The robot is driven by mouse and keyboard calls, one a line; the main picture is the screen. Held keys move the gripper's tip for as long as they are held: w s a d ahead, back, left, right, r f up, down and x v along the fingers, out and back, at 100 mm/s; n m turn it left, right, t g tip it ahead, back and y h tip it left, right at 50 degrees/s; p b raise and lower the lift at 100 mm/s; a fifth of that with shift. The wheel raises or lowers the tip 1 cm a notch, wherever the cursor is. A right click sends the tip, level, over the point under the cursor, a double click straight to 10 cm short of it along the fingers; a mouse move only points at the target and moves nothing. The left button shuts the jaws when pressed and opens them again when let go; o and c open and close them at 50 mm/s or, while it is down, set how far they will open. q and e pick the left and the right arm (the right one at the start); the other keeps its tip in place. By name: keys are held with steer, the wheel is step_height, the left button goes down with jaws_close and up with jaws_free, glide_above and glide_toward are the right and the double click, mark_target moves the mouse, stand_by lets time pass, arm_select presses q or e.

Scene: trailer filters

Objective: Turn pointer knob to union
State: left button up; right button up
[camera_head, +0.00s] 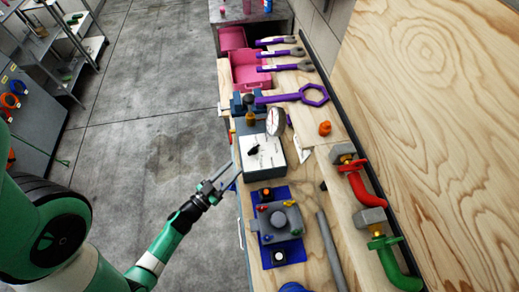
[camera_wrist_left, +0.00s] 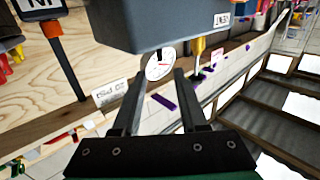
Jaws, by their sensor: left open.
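The pointer knob (camera_head: 254,151) is a small black knob on the white top panel of a grey box (camera_head: 277,178) on the bench. In the head view its label text is too small to read. My left gripper (camera_head: 234,172) is beside the box's left side, pointing at it with two fingers spread. In the left wrist view the open gripper (camera_wrist_left: 156,75) has nothing between its fingers, and a dark grey housing (camera_wrist_left: 165,25) fills the top; the knob is not seen there. My right gripper is not in view.
A blue mat (camera_head: 255,240) with a grey fixture is nearer on the bench. Purple wrenches (camera_head: 312,95), red (camera_head: 367,192) and green pipes (camera_head: 387,260) lie around. The floor left of the bench is clear.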

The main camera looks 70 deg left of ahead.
mark_target(248, 154)
arm_select(q)
steer(key=b+x, duration=0.2)
steer(key=x, duration=0.9)
steer(key=shift+w+b, duration=0.15)
steer(key=shift+b, duration=0.15)
jaws_close()
